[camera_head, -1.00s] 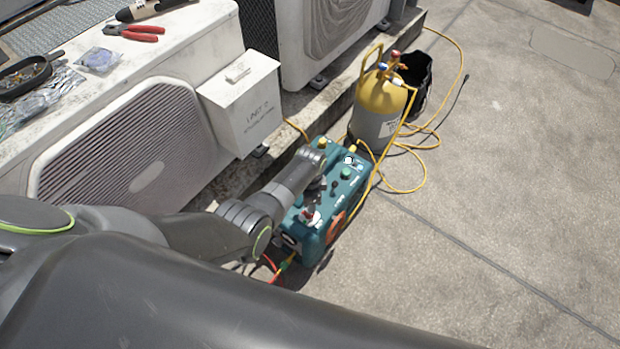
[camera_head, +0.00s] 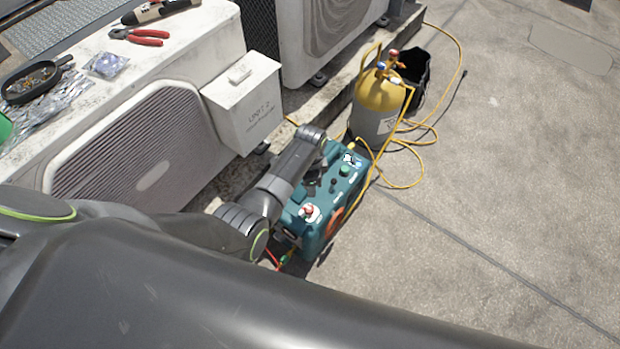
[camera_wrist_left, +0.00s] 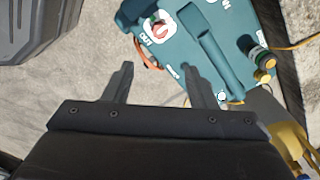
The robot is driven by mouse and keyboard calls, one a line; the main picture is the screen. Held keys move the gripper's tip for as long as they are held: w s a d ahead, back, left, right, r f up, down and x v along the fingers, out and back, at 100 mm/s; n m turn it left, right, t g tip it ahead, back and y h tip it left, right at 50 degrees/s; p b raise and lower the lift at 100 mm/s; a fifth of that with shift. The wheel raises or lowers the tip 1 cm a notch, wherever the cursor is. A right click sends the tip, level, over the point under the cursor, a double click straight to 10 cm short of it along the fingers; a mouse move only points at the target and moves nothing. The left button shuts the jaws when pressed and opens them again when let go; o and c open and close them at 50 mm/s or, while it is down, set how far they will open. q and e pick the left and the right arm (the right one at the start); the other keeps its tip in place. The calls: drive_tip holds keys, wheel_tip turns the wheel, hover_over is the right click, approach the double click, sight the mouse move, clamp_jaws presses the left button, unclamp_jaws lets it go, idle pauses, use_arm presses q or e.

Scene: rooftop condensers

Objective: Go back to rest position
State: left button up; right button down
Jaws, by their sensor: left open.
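My left arm comes in from the left in the head view and reaches over the teal recovery machine (camera_head: 348,185). My left gripper (camera_wrist_left: 160,82) shows in the left wrist view with its two fingers spread apart and nothing between them. The teal machine (camera_wrist_left: 222,28) lies beyond the fingertips in that view, with its handle, knob and fittings visible. The arm links hide part of the machine in the head view. My right gripper is in no view.
A yellow and grey cylinder (camera_head: 376,112) with yellow hoses stands behind the machine, beside a black bucket (camera_head: 415,72). A condenser with a white box (camera_head: 243,108) is at left, carrying red pliers (camera_head: 140,37) and a black tray (camera_head: 32,80). The floor at right is clear.

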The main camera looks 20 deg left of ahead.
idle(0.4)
use_arm(q)
drive_tip(key=s+a+f+n+p, duration=0.3)
drive_tip(key=s+a+f+n, duration=0.15)
drive_tip(key=s+f, duration=0.45)
drive_tip(key=s+a+f+n+p, duration=0.2)
drive_tip(key=s+a+n, duration=0.1)
drive_tip(key=s, duration=0.8)
drive_tip(key=s+a+f+n+p, duration=0.2)
drive_tip(key=s+a+n, duration=0.1)
drive_tip(key=s, duration=0.9)
drive_tip(key=s+a+f+n+t+y+p, duration=0.1)
drive_tip(key=s+a, duration=0.4)
drive_tip(key=s, duration=0.7)
drive_tip(key=shift+s+f+n+p, duration=0.2)
drive_tip(key=shift+f+n+p, duration=0.35)
drive_tip(key=shift+n, duration=0.5)
drive_tip(key=shift+a, duration=0.1)
